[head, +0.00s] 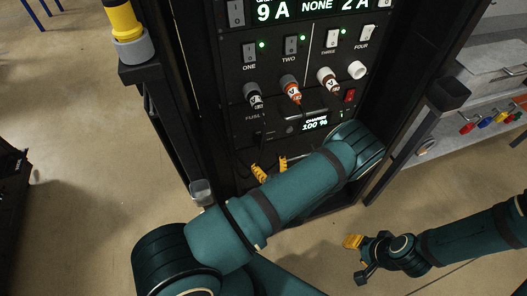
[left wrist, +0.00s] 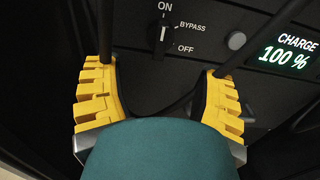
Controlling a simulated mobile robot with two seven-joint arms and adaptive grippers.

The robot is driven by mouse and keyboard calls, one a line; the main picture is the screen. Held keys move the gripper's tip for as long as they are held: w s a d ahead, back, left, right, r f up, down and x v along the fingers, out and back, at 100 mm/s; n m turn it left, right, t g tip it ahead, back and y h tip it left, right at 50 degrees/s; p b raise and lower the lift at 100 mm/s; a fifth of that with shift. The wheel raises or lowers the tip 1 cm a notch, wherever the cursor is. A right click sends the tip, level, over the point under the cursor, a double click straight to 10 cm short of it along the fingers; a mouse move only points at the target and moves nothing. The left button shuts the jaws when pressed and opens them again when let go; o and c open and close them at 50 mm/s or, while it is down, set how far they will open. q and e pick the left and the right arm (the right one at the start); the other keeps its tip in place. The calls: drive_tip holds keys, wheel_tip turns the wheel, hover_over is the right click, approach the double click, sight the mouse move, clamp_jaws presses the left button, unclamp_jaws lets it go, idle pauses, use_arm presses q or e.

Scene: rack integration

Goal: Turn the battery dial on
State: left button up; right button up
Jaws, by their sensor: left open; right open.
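The battery dial (left wrist: 161,40) is a dark knob on the black panel in the left wrist view. Its white mark points up, toward the ON label; BYPASS and OFF are printed to its right. My left gripper (left wrist: 160,95) is open, with one yellow finger at each side below the dial and nothing between them. In the head view my left gripper (head: 271,168) is at the lower front of the rack, partly hidden by my arm. My right gripper (head: 356,258) is open and empty, low over the floor at the right.
The charge display (left wrist: 288,50) reads 100 % right of the dial, beside a round grey button (left wrist: 236,40). Dark cables hang close to my left fingers. Above are cable plugs (head: 291,88) and a red switch (head: 349,95). A drawer unit (head: 490,75) stands at the right.

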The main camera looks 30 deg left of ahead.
use_arm(q)
drive_tip(key=shift+v, duration=2)
drive_tip(key=shift+a, duration=0.1)
